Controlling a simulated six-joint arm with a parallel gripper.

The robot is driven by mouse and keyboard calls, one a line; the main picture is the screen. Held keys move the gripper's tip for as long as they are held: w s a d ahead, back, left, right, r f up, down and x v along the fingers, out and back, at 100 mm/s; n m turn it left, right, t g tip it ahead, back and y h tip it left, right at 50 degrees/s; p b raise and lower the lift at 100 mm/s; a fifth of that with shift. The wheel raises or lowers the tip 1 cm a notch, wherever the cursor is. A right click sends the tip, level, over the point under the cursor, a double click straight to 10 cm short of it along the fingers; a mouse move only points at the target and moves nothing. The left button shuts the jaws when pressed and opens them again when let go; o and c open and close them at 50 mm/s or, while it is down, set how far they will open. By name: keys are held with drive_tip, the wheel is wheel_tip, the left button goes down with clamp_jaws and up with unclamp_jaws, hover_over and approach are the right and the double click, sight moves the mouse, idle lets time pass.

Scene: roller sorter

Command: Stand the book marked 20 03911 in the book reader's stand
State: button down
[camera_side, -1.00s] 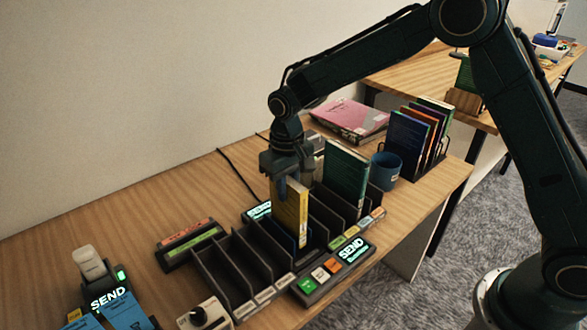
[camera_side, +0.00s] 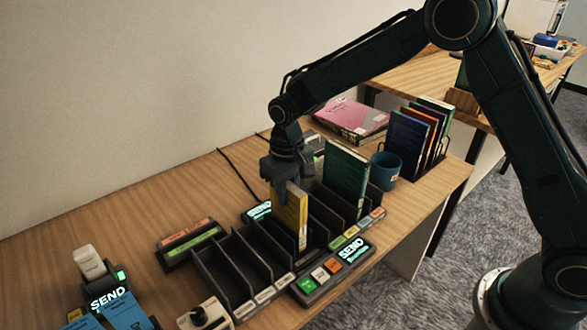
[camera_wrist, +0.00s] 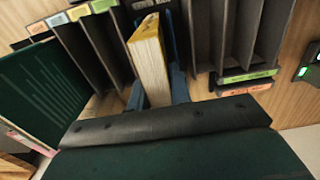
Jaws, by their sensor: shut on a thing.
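A yellow book (camera_side: 291,213) stands upright in a slot of the dark divided rack (camera_side: 247,258). My gripper (camera_side: 287,188) is above the rack and shut on this book's upper part. In the wrist view the yellow book (camera_wrist: 150,62) shows its pale page edge between my gripper's two blue fingers (camera_wrist: 158,92). Its number is too small to read. A grey device (camera_side: 90,262) stands at the lower left, beside a blue SEND panel; I cannot tell whether it is the book reader's stand.
A tall dark green book (camera_side: 346,172) stands in the rack right of the yellow one. A blue mug (camera_side: 385,171), a pink book (camera_side: 350,118) and a holder of several books (camera_side: 410,142) are farther right.

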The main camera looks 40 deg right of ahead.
drive_tip(key=shift+f, duration=0.4)
drive_tip(key=c, duration=1.2)
unclamp_jaws()
drive_tip(key=shift+r, duration=0.1)
wheel_tip(320, 180, up, 13)
drive_tip(key=shift+f, duration=0.1)
drive_tip(key=shift+r, duration=0.4)
